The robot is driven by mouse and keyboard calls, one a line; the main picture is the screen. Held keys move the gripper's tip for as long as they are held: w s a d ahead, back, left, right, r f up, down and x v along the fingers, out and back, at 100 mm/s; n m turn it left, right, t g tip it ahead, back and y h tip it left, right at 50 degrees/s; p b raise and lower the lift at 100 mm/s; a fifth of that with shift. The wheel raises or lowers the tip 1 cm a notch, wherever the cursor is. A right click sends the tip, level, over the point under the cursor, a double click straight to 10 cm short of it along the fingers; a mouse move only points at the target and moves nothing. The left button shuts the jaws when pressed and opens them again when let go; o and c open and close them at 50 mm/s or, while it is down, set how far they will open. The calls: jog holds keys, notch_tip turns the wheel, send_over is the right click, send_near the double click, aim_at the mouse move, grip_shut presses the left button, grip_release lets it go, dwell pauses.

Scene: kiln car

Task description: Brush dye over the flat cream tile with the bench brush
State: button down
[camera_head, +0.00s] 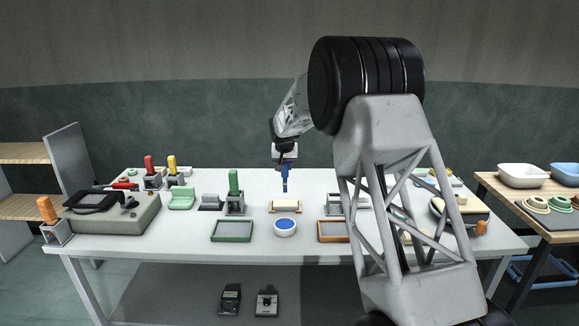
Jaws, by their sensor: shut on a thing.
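My gripper (285,163) is above the middle of the white table, shut on a blue-handled tool, apparently the bench brush (285,181), which points down. Its tip is near the far edge of a flat cream tile (286,204) that lies on a brown-edged rest. I cannot tell whether the tip touches the tile. A round white pot with blue dye (285,226) stands just in front of the tile. My arm comes in from the right and hides part of the table there.
A green-rimmed tray (232,240) and an orange-brown tray (333,240) flank the pot. A green-handled tool (234,182) stands upright in a grey holder left of the tile. A grey machine (113,214) fills the table's left end. The front strip is clear.

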aim_at(285, 183)
dwell(0.4)
jog(key=shift+f, duration=2.55)
jog(key=shift+a, duration=0.1)
jog(key=shift+a, duration=1.85)
jog(key=shift+f, duration=0.55)
